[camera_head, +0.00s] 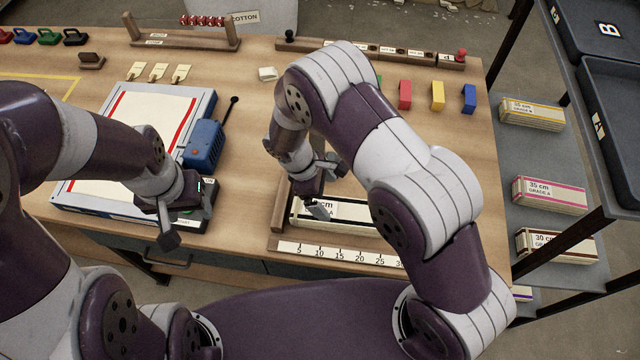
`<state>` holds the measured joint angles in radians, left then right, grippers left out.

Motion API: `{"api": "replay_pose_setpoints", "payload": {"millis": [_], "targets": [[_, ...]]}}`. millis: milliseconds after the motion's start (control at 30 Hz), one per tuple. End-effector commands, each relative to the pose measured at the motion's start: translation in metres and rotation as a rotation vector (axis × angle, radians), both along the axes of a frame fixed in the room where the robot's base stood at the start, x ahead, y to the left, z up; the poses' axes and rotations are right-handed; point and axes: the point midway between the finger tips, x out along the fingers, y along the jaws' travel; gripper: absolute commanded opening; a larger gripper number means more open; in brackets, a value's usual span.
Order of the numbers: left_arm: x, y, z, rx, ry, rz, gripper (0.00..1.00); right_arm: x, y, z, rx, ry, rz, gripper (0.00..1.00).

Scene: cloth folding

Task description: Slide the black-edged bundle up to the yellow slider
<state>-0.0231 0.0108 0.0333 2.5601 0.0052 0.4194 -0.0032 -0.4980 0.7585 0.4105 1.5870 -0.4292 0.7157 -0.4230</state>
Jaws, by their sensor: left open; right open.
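The black-edged bundle (352,212), with a white label, lies flat at the front of the table, just behind a ruler strip (335,254) marked in fives. My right arm hides part of it. My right gripper (322,190) is open over the bundle's left part; whether it touches the bundle I cannot tell. The yellow slider (438,96) stands near the table's back right, between a red (405,94) and a blue block (469,98).
A wooden bar (278,205) stands left of the bundle. A shelf rack (545,230) at right holds other labelled bundles. Table right of the blue device is partly clear.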

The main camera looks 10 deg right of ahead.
Motion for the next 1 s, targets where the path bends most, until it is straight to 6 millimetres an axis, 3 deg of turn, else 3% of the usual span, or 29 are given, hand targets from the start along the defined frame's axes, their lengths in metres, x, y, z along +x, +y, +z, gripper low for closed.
{"api": "replay_pose_setpoints", "payload": {"millis": [300,500,933,1000], "targets": [[0.0,0.0,0.015,0.0,0.0,0.0,0.55,-0.007,-0.023,-0.056,-0.001,0.002,-0.001,1.0],[0.0,0.0,0.02,0.0,0.0,0.0,0.55,-0.009,-0.033,-0.081,0.0,0.0,0.0,1.0],[0.0,0.0,0.021,0.0,0.0,0.0,0.55,-0.01,-0.036,-0.091,0.001,-0.001,0.0,1.0],[0.0,0.0,0.021,0.0,0.0,0.0,0.55,-0.01,-0.036,-0.091,0.001,-0.002,-0.001,0.77]]}}
